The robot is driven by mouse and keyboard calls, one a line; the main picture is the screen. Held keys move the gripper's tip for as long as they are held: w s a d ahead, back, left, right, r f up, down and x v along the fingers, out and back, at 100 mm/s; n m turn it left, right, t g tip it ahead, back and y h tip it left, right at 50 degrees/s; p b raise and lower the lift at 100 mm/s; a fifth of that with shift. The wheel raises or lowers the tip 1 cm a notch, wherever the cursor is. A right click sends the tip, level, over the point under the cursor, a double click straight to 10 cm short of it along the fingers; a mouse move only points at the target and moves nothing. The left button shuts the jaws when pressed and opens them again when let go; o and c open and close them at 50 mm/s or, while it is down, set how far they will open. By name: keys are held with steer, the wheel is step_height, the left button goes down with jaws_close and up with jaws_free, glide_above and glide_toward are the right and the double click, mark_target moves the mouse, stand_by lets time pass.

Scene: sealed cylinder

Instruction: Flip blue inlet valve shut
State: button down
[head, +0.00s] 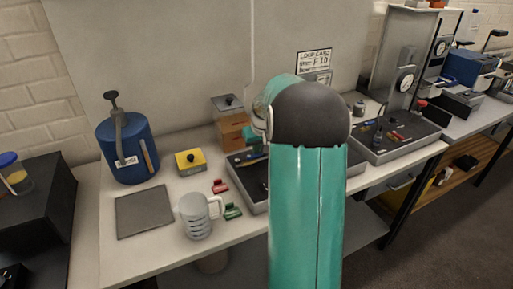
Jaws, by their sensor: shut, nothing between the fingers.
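I cannot make out the blue inlet valve for certain. A steel test stand (387,52) with round gauges stands at the back right. A dark tray (372,157) at its foot holds small parts, among them a small blue one (378,136) and red ones; they are too small to tell apart. My teal arm with its dark joint cap rises through the middle of the view and covers part of the bench.
On the left of the bench are a blue pump canister (128,152), a yellow button box (190,161), a grey mat (144,211), a clear mug (197,217), and red (220,186) and green (232,211) clips. A black box (35,207) stands far left. An aisle lies at right.

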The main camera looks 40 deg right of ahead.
steer(key=shift+s+m, duration=0.15)
steer(key=shift+m, duration=0.55)
steer(key=m, duration=0.1)
steer(key=s+m+g+h, duration=0.1)
steer(key=m, duration=0.3)
steer(key=shift+s+a+h, duration=0.35)
steer(key=shift+h, duration=0.05)
steer(key=m, duration=0.1)
steer(key=m+g, duration=0.1)
steer(key=s+m, duration=0.1)
steer(key=m, duration=0.1)
steer(key=shift+a+h, duration=0.3)
steer(key=shift+a, duration=0.05)
steer(key=m, duration=0.1)
steer(key=m+g, duration=0.1)
steer(key=m, duration=0.1)
steer(key=a+m+g, duration=0.1)
steer(key=shift+s+a+m, duration=0.1)
steer(key=shift+s+m, duration=0.25)
steer(key=shift+m, duration=0.05)
steer(key=shift+w+a, duration=0.1)
steer(key=shift+w, duration=0.7)
